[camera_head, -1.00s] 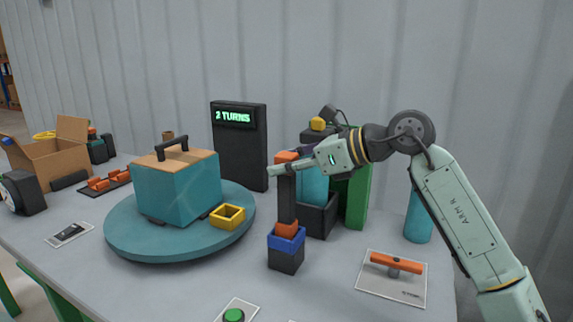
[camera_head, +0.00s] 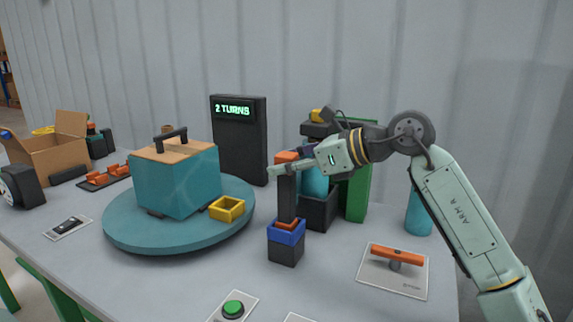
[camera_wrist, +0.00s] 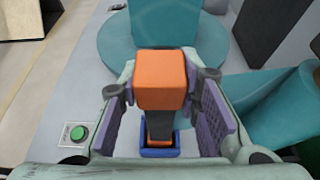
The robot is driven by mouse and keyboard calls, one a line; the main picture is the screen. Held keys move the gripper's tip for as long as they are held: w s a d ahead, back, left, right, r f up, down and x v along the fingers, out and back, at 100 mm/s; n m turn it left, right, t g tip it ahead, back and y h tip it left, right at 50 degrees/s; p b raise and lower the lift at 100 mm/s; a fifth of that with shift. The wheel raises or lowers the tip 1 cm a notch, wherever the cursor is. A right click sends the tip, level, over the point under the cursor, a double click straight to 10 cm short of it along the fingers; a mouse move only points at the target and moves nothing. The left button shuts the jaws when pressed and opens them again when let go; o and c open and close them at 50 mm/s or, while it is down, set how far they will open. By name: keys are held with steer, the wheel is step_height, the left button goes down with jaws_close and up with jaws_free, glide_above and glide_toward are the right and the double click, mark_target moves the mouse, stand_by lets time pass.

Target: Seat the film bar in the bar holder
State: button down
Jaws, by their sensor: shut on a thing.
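The film bar (camera_head: 287,190) is a dark upright bar with an orange top block and an orange lower end. My gripper (camera_head: 282,166) is shut on it near the top. In the wrist view the orange top block (camera_wrist: 160,80) sits between my two purple-padded fingers. The bar holder (camera_head: 286,249) is a black square socket with a blue rim, standing on the table directly below the bar. The bar's lower orange end is down within the blue rim, with a little orange still showing. The wrist view shows the blue rim (camera_wrist: 159,153) around the bar's foot. How deep it sits is hidden.
A teal turntable (camera_head: 130,235) with a teal box (camera_head: 177,185) and a yellow square cup (camera_head: 227,208) stands left. Behind the bar are a black bin (camera_head: 318,212) and a green panel (camera_head: 357,190). A green button (camera_head: 233,309) is in front; an orange T-handle (camera_head: 397,255) lies right.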

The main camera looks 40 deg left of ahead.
steer(key=c, duration=1.1)
jaws_free()
steer(key=v, duration=1.2)
steer(key=shift+f, duration=0.1)
